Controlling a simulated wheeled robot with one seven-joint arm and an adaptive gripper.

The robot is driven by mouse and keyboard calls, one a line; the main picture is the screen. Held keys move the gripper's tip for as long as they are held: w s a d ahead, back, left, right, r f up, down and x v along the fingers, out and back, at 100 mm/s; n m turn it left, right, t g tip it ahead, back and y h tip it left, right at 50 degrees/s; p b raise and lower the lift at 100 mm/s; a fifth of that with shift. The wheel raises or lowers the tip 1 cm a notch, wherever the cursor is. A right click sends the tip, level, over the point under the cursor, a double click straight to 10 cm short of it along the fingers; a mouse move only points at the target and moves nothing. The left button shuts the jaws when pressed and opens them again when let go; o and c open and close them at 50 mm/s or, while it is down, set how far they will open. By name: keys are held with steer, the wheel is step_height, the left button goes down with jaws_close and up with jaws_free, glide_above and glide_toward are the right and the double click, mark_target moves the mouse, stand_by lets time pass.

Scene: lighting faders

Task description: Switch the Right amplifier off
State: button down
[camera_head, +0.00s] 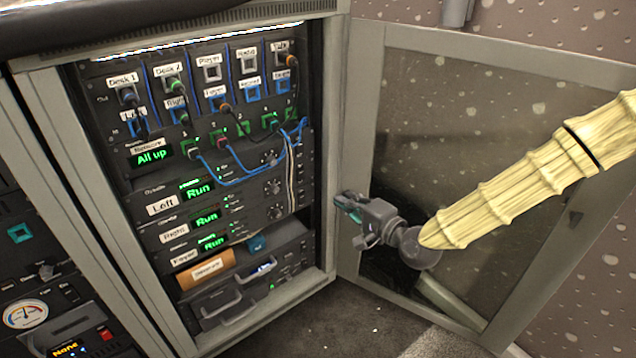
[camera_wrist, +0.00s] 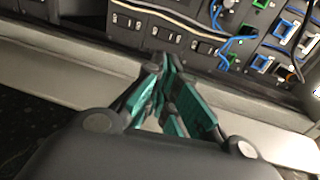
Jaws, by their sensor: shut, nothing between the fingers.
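The Right amplifier (camera_head: 236,215) is in the open rack in the head view, below the Left amplifier (camera_head: 232,182). Its label reads "Right" and its green display reads "Run". The Left display above and the unit below also read "Run". My gripper (camera_head: 346,205) is shut and empty, by the rack's right frame and the open door, to the right of the amplifier and apart from it. In the wrist view, my gripper's teal fingers (camera_wrist: 164,68) point toward several dark rocker switches (camera_wrist: 164,33). I cannot tell which switch is the Right amplifier's.
The glazed door (camera_head: 450,130) stands open behind my arm. Blue cables (camera_head: 240,180) hang before the upper panels and also show in the wrist view. An orange-labelled box (camera_head: 207,268) sits below the amplifiers. The rack's pale frame (camera_wrist: 80,75) lies beneath my fingers in the wrist view.

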steer(key=b, duration=0.5)
glide_toward(305, 174)
steer(key=x, duration=0.4)
steer(key=shift+w+a+f, duration=0.1)
steer(key=shift+w+f, duration=0.1)
steer(key=shift+w, duration=0.05)
steer(key=shift+b+x, duration=0.5)
steer(key=shift+x, duration=0.3)
steer(key=shift+r, duration=0.15)
steer(key=shift+a, duration=0.1)
steer(key=shift+w+f+t, duration=0.15)
steer(key=shift+f+t, duration=0.05)
steer(key=shift+t, duration=0.1)
steer(key=shift+r, duration=0.1)
steer(key=shift+a, duration=0.1)
